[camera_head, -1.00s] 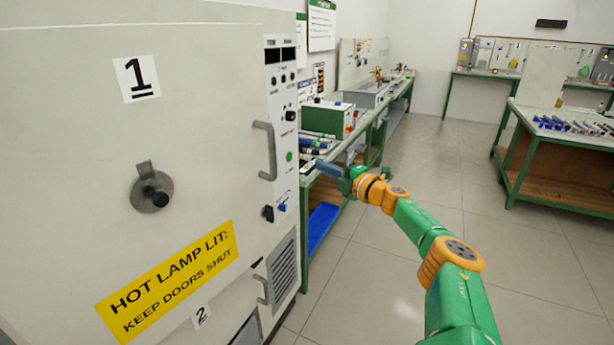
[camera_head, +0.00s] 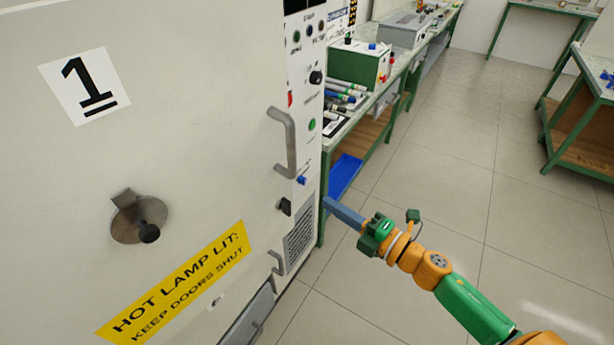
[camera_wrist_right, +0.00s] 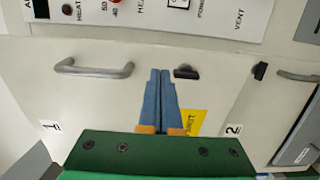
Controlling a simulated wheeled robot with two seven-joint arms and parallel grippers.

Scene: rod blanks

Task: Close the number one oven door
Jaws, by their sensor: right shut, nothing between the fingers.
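The number one oven door (camera_head: 190,110) is the large pale panel filling the left of the head view, marked with a black 1. Its grey bar handle (camera_head: 288,145) stands at its right edge, upright. In the wrist view the handle (camera_wrist_right: 93,68) lies left of the fingers. I cannot tell whether the door is fully shut or slightly ajar. My right gripper (camera_head: 328,204) is shut and empty, below and right of the handle and apart from it in the head view. Its blue fingers (camera_wrist_right: 161,72) point toward the oven front. My left gripper is out of view.
A round metal latch plate (camera_head: 138,217) and a yellow warning label (camera_head: 178,285) are on the oven front. The lower door's handle (camera_head: 277,262) is below. A green-legged bench (camera_head: 372,150) stands beyond the oven. Open tiled floor (camera_head: 440,180) is at right.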

